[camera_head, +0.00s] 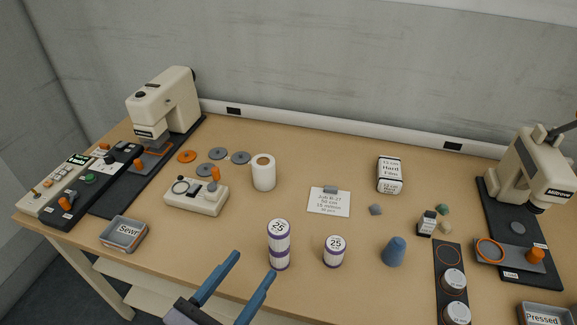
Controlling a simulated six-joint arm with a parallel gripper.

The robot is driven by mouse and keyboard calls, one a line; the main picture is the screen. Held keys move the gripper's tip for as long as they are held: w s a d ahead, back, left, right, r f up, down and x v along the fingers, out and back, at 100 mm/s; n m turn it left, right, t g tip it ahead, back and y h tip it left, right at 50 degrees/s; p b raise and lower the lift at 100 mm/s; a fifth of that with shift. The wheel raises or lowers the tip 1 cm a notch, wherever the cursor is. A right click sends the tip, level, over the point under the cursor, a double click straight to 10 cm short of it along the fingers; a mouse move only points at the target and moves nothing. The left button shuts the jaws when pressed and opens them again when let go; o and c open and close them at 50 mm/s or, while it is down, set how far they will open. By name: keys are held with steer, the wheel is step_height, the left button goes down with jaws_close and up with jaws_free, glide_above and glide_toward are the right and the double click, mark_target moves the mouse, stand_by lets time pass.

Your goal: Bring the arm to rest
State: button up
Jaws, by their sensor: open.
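My gripper (242,276) shows at the bottom middle of the head camera view. Its two blue fingers are spread apart with nothing between them. They point up and to the right, near the table's front edge. The tips are just left of a tall stack of purple-banded rolls marked 25 (279,245). I cannot tell whether the right fingertip touches the stack or only overlaps it in the view. The rest of my arm is outside the picture.
A cream device (197,196) and the Sewn tray (123,233) are to the left. Machines stand at left (165,101) and right (530,170). A white roll (263,172) stands mid-table.

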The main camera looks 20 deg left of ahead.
steer(key=w+d+r+m+g+h+p, duration=0.2)
steer(key=w+d+m+g+h+p, duration=0.15)
steer(key=d, duration=0.45)
steer(key=w+d+r+m+g+h+p, duration=0.1)
steer(key=w+d+m+g+h+p, duration=0.2)
steer(key=d, duration=0.5)
steer(key=s+d+f+m+g+y+p, duration=0.1)
steer(key=d+m+g+y, duration=0.4)
steer(key=m, duration=0.8)
steer(key=s+d+f+m+g+y+p, duration=0.1)
steer(key=s+d+m+g+y+p, duration=0.2)
steer(key=d+m+g+y, duration=0.3)
steer(key=d+m+p, duration=0.1)
steer(key=d+m, duration=0.4)
steer(key=m, duration=0.2)
steer(key=shift+f+m, duration=0.3)
steer(key=shift+m, duration=0.05)
steer(key=shift+a, duration=0.1)
